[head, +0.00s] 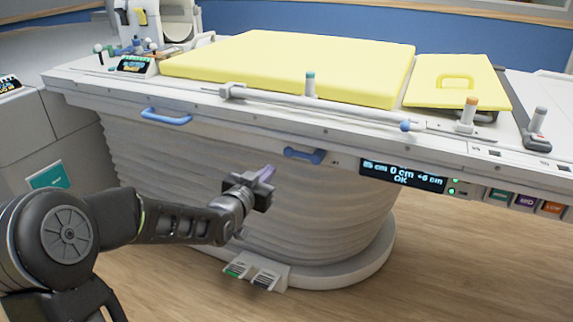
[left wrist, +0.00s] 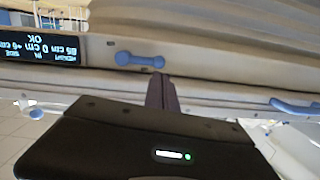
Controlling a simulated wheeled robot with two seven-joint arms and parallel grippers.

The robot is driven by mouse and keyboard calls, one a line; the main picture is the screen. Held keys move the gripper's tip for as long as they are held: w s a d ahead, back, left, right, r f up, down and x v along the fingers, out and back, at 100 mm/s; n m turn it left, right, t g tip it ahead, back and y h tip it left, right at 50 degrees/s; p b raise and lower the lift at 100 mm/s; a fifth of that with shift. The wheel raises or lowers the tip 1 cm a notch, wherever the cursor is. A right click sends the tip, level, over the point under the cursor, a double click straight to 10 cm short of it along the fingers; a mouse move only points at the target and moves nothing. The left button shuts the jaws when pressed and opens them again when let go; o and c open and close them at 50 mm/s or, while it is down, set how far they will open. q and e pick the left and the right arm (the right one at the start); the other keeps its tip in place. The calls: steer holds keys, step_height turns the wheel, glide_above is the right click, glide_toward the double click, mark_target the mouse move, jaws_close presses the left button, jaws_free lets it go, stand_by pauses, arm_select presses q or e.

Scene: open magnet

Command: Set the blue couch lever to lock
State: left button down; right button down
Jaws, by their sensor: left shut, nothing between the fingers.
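The blue couch lever (head: 304,155) sits on the front edge of the couch, left of the display. In the left wrist view the blue lever (left wrist: 139,60) appears upside down, lying along the panel just beyond my fingertips. My left gripper (head: 266,174) is in front of the couch, a little left of and below the lever, with its purple-grey fingers shut and empty. The closed fingers also show in the left wrist view (left wrist: 161,92), apart from the lever in the picture; the exact gap in depth is unclear. My right gripper is not in view.
A fixed blue handle (head: 166,117) is on the couch front farther left. A display (head: 402,175) reading OK and coloured buttons (head: 526,201) are to the right. A yellow pad (head: 290,65) covers the couch top. Foot pedals (head: 252,275) stand at the base.

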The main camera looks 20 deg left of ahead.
mark_target(286, 149)
arm_select(q)
steer(key=shift+w+d+r+m+t, duration=0.2)
steer(key=shift+r+m, duration=0.15)
steer(key=shift+r, duration=0.3)
steer(key=shift+w+d+r+m+t, duration=0.1)
steer(key=shift+r+m+t, duration=0.1)
steer(key=shift+r+m, duration=0.3)
steer(key=w, duration=0.5)
steer(key=w+b, duration=0.1)
steer(key=w, duration=0.4)
steer(key=shift+a+f, duration=0.1)
steer(key=shift+f, duration=0.1)
steer(key=shift+f+n+h, duration=0.15)
steer(key=shift+n+h, duration=0.15)
steer(key=shift+n, duration=0.05)
